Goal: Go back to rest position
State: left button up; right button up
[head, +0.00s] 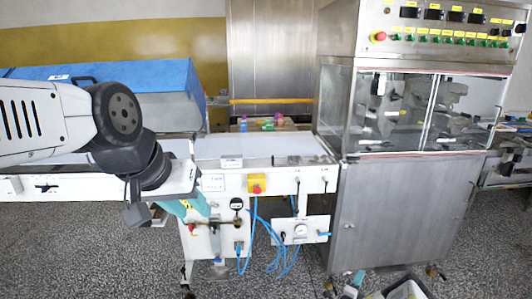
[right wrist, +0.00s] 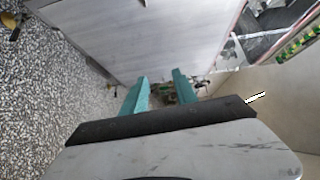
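My left arm reaches in from the left in the head view. Its gripper (head: 187,206) has teal fingers and hangs in front of the white conveyor's side, partly hidden by my wrist; I cannot tell whether it is open. My right gripper (head: 354,284) shows low in the head view, in front of the steel cabinet's base. In the right wrist view, the right gripper (right wrist: 161,88) has its two teal fingers apart, with nothing seen held between them.
The steel enrober machine (head: 405,210) stands at the right, with a glazed window and control panel above. The white conveyor (head: 265,147) runs left of it, with blue hoses (head: 277,235) below. A blue-covered unit (head: 140,78) is behind my left arm. Speckled floor (head: 90,250) is open at front left.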

jog(key=w+a+r+n+t+y, duration=0.1)
jog(key=w+a+r+n+y, duration=0.3)
jog(key=w+r, duration=0.6)
jog(key=w+a+r+n+y, duration=0.2)
jog(key=w+r+n+y, duration=0.35)
jog(key=r, duration=0.65)
jog(key=s+a+r+n+g+y, duration=0.1)
jog(key=a+r+n, duration=0.3)
jog(key=r, duration=0.7)
jog(key=a+r+n+g+y, duration=0.1)
jog(key=a+r+n, duration=0.35)
jog(key=r, duration=0.55)
jog(key=s+a+r+n+g, duration=0.2)
jog(key=s+a+r, duration=0.1)
jog(key=s+r, duration=0.6)
jog(key=s+a+r+n+g, duration=0.2)
jog(key=s+a+r, duration=0.2)
jog(key=s+r, duration=0.55)
jog(key=s+a+f+n+g+y, duration=0.1)
jog(key=s+n, duration=0.1)
jog(key=s, duration=1.2)
jog(key=s+a+n+g, duration=0.1)
jog(key=s+a+g, duration=0.1)
jog(key=s, duration=1.2)
jog(key=shift+s+f+n+y, duration=0.25)
jog(key=shift+f+n+y, duration=0.1)
jog(key=shift+f+n, duration=0.05)
